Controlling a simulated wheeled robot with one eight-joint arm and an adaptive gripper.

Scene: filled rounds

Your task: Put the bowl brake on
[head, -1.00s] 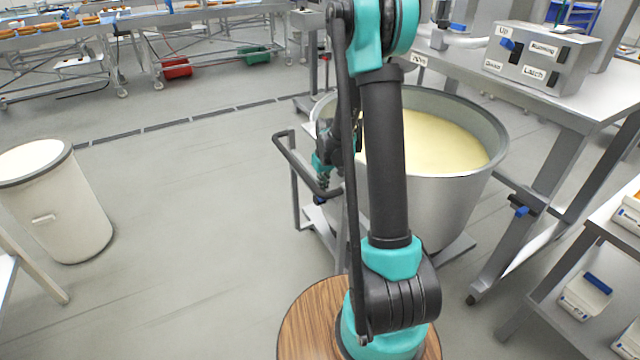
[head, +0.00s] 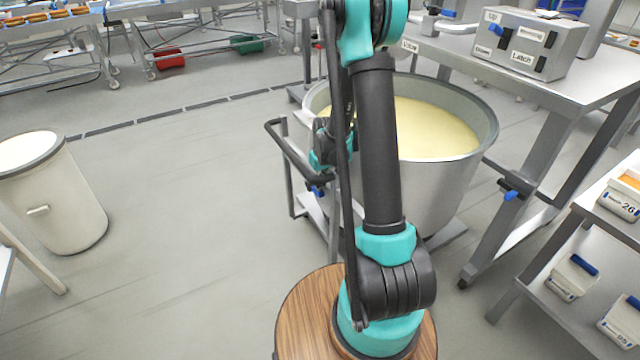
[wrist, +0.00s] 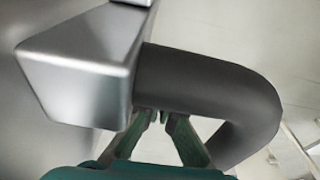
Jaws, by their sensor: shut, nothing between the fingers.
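The large steel bowl (head: 440,185), filled with pale yellow dough, stands on a wheeled frame behind my arm. A grey tube handle (head: 290,150) juts from its left side. A small blue lever (head: 316,190) shows low beside the frame under the handle; I cannot tell for sure that it is the brake. My arm's end is at the handle's right end, and my gripper is mostly hidden in the head view. In the wrist view my gripper's green fingers (wrist: 163,117) are close together and empty, just by the dark bent tube (wrist: 215,85) and a metal block (wrist: 80,65).
A steel table (head: 500,65) with a labelled control box (head: 528,45) stands at the right. A shelf with white bins (head: 572,277) is at the lower right. A white barrel (head: 55,200) stands at the left. The floor between barrel and bowl is clear.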

